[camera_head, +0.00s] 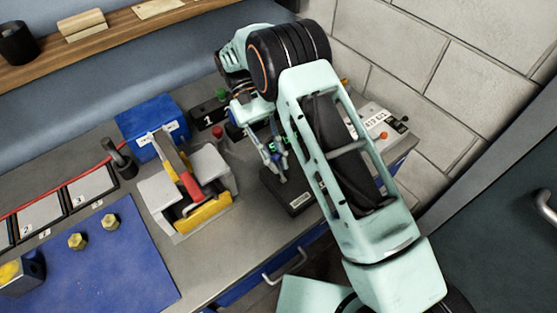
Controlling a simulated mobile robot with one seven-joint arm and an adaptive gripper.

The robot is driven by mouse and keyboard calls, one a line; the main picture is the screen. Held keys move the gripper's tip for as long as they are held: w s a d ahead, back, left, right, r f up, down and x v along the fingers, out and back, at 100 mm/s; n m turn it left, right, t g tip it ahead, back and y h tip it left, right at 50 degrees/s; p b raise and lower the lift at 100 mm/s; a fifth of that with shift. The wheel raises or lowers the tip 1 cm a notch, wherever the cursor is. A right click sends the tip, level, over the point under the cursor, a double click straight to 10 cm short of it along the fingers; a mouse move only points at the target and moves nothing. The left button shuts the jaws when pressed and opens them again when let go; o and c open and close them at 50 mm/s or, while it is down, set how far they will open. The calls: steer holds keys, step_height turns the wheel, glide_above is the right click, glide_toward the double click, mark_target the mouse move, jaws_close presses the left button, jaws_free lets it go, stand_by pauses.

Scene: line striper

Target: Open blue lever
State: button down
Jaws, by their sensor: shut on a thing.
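My wrist and forearm hide much of the area behind and to the right.
A black box marked 1 (208,118) and a blue bin (146,118) stand to the left. A grey fixture with a red-handled lever (190,184) is in front. A grey control box (377,121) stands right, near the brick wall. A blue mat (95,270) lies front left.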

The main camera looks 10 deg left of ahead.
steer(key=shift+w+a+g+h, duration=0.15)
steer(key=shift+a+g+h, duration=0.05)
steer(key=shift+g+h, duration=0.1)
stand_by(0.4)
steer(key=c, duration=1.9)
jaws_free()
